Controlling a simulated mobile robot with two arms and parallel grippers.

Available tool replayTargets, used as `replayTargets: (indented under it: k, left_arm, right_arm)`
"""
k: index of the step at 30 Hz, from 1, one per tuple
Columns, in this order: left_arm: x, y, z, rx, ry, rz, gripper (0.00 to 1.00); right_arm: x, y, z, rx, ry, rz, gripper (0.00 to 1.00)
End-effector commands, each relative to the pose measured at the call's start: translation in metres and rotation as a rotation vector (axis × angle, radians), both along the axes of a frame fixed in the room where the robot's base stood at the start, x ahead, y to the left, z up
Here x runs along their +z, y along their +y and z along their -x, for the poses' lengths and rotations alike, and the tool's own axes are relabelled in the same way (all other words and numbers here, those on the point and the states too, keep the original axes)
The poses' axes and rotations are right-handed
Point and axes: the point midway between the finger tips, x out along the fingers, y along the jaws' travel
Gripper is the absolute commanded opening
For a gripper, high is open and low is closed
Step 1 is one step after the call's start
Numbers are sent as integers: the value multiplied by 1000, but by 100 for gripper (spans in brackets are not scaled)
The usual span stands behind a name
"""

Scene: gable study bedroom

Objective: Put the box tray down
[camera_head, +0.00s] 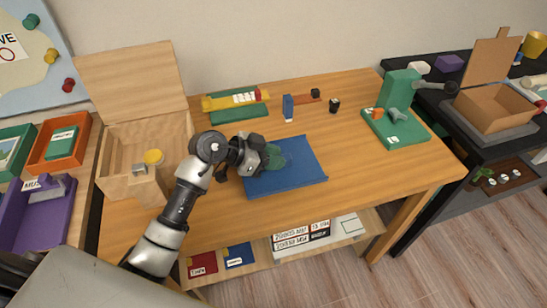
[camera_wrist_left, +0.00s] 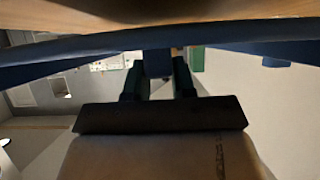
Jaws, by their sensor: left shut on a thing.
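The box tray, a flat blue tray (camera_head: 295,172), is over the middle of the wooden desk (camera_head: 370,165), near its front half. My left gripper (camera_head: 272,157) reaches in from the left to the tray's left part. In the left wrist view its two dark green fingers (camera_wrist_left: 158,80) are shut on a blue tab of the tray (camera_wrist_left: 158,62). The tray's blue edge (camera_wrist_left: 80,45) runs across the top of that view, close to a wooden surface. I cannot tell whether the tray touches the desk. My right gripper is not in view.
An open wooden box (camera_head: 150,145) stands left of the tray. A green board with a yellow piece (camera_head: 237,105), a small blue block (camera_head: 288,106) and a green stand (camera_head: 400,130) lie behind and to the right. Bare desk remains right of the tray.

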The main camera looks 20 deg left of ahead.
Motion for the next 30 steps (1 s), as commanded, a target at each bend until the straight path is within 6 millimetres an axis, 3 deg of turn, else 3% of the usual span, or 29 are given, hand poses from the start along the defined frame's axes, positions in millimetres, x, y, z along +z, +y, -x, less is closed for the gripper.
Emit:
replayTargets:
  k: [20, 21, 24, 26, 30]
  left_arm:
    - [-11, 0, 0, 0, -1, 0, 0]
    - [-12, 0, 0, -1, 1, -1, 27]
    - [-12, 0, 0, 0, 2, 0, 42]
    - [-13, 0, 1, -1, 3, 0, 51]
    - [-14, -1, 1, -1, 6, 0, 51]
  right_arm:
    - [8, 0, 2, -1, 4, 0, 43]
    - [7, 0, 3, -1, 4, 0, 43]
    - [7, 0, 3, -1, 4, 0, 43]
    - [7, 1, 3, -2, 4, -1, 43]
    - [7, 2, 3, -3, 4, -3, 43]
